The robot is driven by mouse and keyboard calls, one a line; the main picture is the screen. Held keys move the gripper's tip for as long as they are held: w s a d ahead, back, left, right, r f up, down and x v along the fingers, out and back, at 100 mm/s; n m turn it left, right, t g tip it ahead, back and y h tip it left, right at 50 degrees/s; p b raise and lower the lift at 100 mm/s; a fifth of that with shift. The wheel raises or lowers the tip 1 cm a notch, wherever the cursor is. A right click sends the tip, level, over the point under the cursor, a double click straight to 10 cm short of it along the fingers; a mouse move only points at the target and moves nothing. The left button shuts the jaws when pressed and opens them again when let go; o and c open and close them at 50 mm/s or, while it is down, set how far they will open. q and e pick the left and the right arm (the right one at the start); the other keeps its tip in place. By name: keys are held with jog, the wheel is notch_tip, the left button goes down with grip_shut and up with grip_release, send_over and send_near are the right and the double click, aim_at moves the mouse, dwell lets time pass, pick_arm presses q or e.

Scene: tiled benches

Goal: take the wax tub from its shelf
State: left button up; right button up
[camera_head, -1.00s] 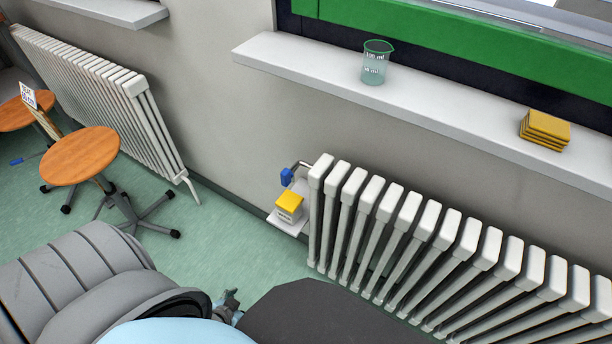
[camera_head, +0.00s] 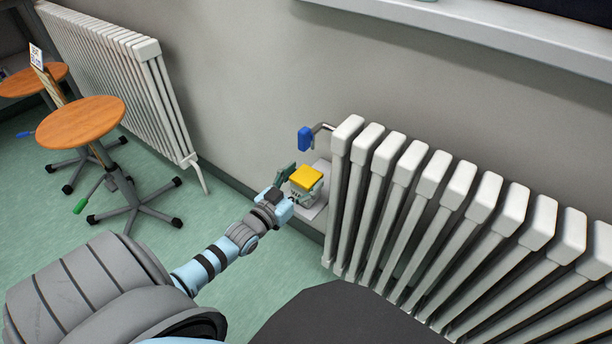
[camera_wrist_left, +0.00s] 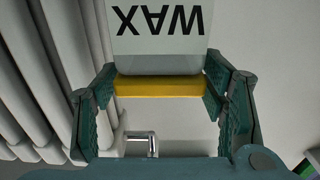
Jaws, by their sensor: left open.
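The wax tub (camera_head: 306,179) is a small pale tub with a yellow lid, on a small white shelf (camera_head: 316,209) low on the wall beside the radiator. In the left wrist view the tub (camera_wrist_left: 160,55) appears upside down with the word WAX on it. My left gripper (camera_head: 299,184) is open at the tub, partly covering its front. In the wrist view its fingers (camera_wrist_left: 160,88) stand to either side of the yellow lid; I cannot tell whether either one touches it. My right gripper is not in view.
A white ribbed radiator (camera_head: 430,190) stands close on the right of the shelf. Stools with wooden seats (camera_head: 80,122) stand at left. The green floor in front is open.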

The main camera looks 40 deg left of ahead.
pick_arm(q)
jog(key=shift+w+f, duration=0.25)
jog(key=shift+w, duration=0.6)
jog(key=shift+r, duration=0.15)
jog(key=shift+c, duration=0.4)
jog(key=shift+s, duration=0.1)
jog(key=c, duration=1)
